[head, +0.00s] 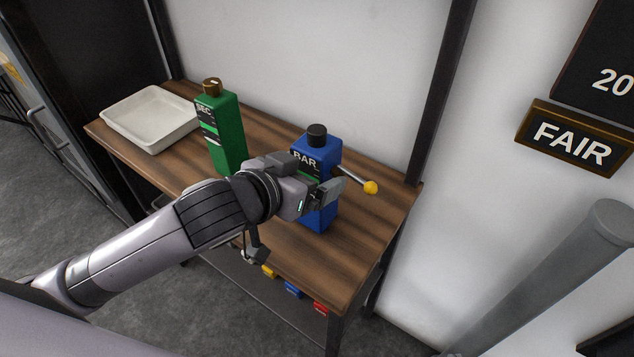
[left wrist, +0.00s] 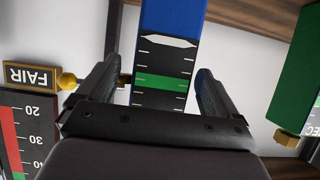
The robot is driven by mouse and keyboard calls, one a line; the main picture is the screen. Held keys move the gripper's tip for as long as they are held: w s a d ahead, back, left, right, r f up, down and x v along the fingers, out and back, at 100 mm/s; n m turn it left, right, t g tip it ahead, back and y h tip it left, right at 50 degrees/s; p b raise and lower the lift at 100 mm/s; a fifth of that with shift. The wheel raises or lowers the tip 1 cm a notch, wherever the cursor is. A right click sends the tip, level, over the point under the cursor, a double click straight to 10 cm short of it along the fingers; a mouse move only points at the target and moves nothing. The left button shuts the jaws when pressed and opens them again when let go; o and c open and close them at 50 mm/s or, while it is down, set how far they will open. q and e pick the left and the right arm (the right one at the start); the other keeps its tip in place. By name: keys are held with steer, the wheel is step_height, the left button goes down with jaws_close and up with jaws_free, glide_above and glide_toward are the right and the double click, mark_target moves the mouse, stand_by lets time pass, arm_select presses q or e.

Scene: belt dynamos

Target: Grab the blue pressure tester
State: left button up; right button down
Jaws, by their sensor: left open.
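The blue pressure tester (head: 326,153) stands upright on the wooden table, with a black cap and a "BAR" label. A rod with a yellow ball end (head: 370,187) shows at its right side. My left gripper (head: 322,191) is at the tester's front, hiding part of its middle. In the left wrist view the tester's dark scale face (left wrist: 165,75) with a green band lies between the two open fingers (left wrist: 155,98). I cannot tell whether the fingers touch it. My right gripper is not in view.
A green tester (head: 228,135) with a brass cap stands to the left on the table (head: 270,238). A white tray (head: 150,118) sits at the far left. Small yellow, blue and red items (head: 292,291) lie on a lower shelf. A wall is behind.

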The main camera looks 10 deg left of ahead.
arm_select(q)
steer(key=shift+x, duration=1.6)
steer(key=shift+a+f, duration=0.1)
jaws_close()
steer(key=shift+r, duration=0.2)
